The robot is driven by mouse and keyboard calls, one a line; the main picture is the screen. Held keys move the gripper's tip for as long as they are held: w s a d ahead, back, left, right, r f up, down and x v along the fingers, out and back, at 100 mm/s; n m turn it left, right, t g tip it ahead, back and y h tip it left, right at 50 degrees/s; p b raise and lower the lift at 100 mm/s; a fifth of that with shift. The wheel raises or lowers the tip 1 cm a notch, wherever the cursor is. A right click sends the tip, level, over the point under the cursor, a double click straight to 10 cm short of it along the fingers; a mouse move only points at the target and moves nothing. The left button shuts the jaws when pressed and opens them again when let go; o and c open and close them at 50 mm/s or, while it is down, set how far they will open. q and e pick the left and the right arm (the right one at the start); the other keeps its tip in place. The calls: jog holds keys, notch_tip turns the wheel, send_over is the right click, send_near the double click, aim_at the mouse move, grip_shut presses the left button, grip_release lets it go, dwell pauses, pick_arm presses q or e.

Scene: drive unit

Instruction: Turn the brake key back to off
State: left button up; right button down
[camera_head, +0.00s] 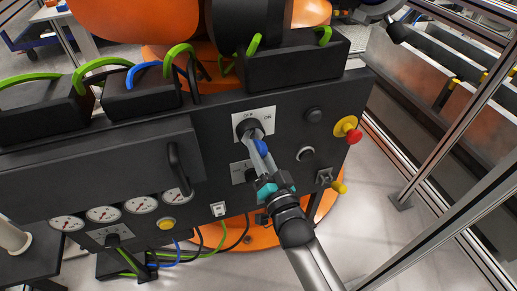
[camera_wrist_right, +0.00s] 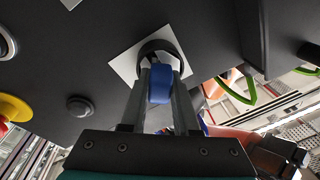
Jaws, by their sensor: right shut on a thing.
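The brake key has a blue head (camera_head: 261,147) and sits at the round black switch (camera_head: 245,127) on the dark panel. A white plate (camera_head: 268,113) marked OFF and ON lies around the switch. My right gripper (camera_head: 256,142) reaches up from below and is shut on the key. In the right wrist view the blue key head (camera_wrist_right: 160,85) shows between the two fingers (camera_wrist_right: 159,75), in front of the switch and its tilted white plate (camera_wrist_right: 122,66). The fingers hide part of the switch, so I cannot read the key's exact angle. My left gripper is not in view.
Gauges (camera_head: 103,213) and a black handle (camera_head: 173,168) are at left.

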jog(key=n, duration=0.1)
jog(key=n+p, duration=0.1)
jog(key=n, duration=0.1)
jog(key=shift+d+r+y, duration=0.1)
jog(key=shift+r+y, duration=0.1)
jog(key=shift+y, duration=0.1)
jog(key=shift+f+n+g+p, duration=0.1)
jog(key=shift+n+g+p, duration=0.3)
jog(key=shift+n, duration=0.8)
jog(key=shift+w+d+n+y+p, duration=0.1)
jog(key=shift+n+y+p, duration=0.2)
jog(key=shift+n+p, duration=0.45)
jog(key=shift+n, duration=0.85)
jog(key=c, duration=0.6)
grip_release()
